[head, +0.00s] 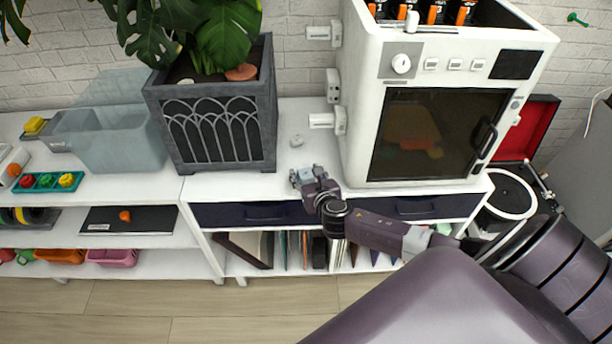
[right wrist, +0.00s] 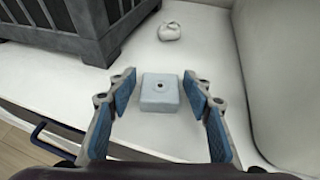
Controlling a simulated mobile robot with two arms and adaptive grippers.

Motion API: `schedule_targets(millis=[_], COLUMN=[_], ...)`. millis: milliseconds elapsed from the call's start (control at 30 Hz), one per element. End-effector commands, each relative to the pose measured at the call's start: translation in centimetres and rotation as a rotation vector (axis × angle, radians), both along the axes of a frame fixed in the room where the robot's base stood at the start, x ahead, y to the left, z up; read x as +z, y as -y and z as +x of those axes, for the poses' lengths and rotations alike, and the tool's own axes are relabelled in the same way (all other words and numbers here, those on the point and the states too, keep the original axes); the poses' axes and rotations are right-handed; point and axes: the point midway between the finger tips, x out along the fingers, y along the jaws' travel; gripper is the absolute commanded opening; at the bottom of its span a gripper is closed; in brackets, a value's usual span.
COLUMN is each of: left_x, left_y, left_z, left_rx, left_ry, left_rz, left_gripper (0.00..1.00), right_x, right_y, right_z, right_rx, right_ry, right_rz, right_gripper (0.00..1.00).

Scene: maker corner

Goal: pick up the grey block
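The grey block (right wrist: 160,97) is a small, light grey square piece with a dark hole in its top. In the right wrist view it sits on the white cabinet top, between the fingers of my right gripper (right wrist: 159,84). The blue-padded fingers are spread wide, with a gap on either side of the block. In the head view my right gripper (head: 303,177) is over the front edge of the white cabinet, and I cannot clearly tell the block from the fingers there. My left gripper is not in view.
A grey planter (head: 262,112) stands to the left and a white oven-like machine (head: 362,120) to the right. A small whitish lump (head: 297,141) lies behind the gripper. A blue drawer handle (right wrist: 50,132) is below the front edge.

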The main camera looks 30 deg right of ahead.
Motion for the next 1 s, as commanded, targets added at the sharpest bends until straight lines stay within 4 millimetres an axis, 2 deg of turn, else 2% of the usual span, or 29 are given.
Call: schedule_targets(millis=[67, 300, 667, 767, 867, 1000], left_x=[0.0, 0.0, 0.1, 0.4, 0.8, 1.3], left_y=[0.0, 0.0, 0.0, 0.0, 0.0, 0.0], left_z=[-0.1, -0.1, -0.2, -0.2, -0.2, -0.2], left_rx=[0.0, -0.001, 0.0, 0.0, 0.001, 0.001], left_ry=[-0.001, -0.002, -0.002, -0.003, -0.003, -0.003], left_rz=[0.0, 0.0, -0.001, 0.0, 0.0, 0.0], left_gripper=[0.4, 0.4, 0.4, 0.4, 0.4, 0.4], right_x=[0.0, 0.0, 0.6, 1.7, 3.5, 7.6], right_y=[0.0, 0.0, 0.1, 0.1, 0.1, 0.1], right_z=[0.0, 0.0, 0.0, 0.1, 0.0, 0.1], right_rx=[0.0, 0.0, -0.001, 0.001, 0.002, 0.004], right_ry=[0.0, 0.0, 0.002, 0.004, 0.004, 0.007], right_rz=[0.0, 0.0, -0.002, -0.001, -0.003, -0.003], right_gripper=[0.35, 0.08, 0.08, 0.08, 0.08, 0.08])
